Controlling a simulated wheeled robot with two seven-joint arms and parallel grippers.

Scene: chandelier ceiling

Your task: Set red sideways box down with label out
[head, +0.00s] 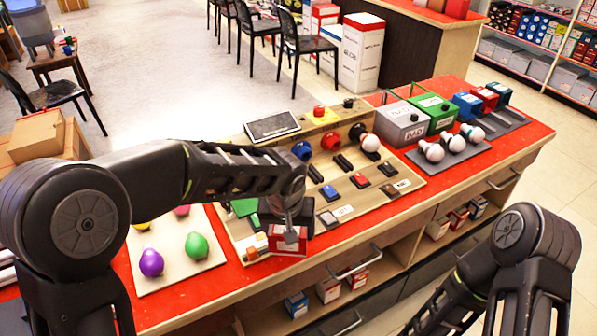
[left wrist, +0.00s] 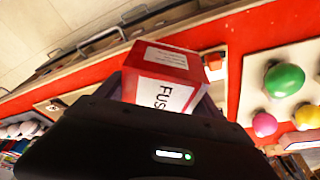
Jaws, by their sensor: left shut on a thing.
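The red box (head: 288,240) is red and white. In the left wrist view the red box (left wrist: 163,80) shows a white face with black letters reading "FUS", the rest hidden by the gripper. My left gripper (head: 289,212) is shut on it from above, at the front edge of the counter (head: 203,285). I cannot tell whether the box touches the surface. The left gripper (left wrist: 165,105) also shows in the wrist view, its fingers largely hidden. My right arm is at the lower right of the head view; its gripper is out of frame.
Open shelves under the counter hold a blue box (head: 296,304), red-and-white boxes (head: 328,290) and more small boxes (head: 458,218). A wooden board (head: 400,190) with switches and bulbs lies behind the gripper. A board with coloured bulbs (head: 175,275) lies left. Drawer handles (head: 358,262) protrude in front.

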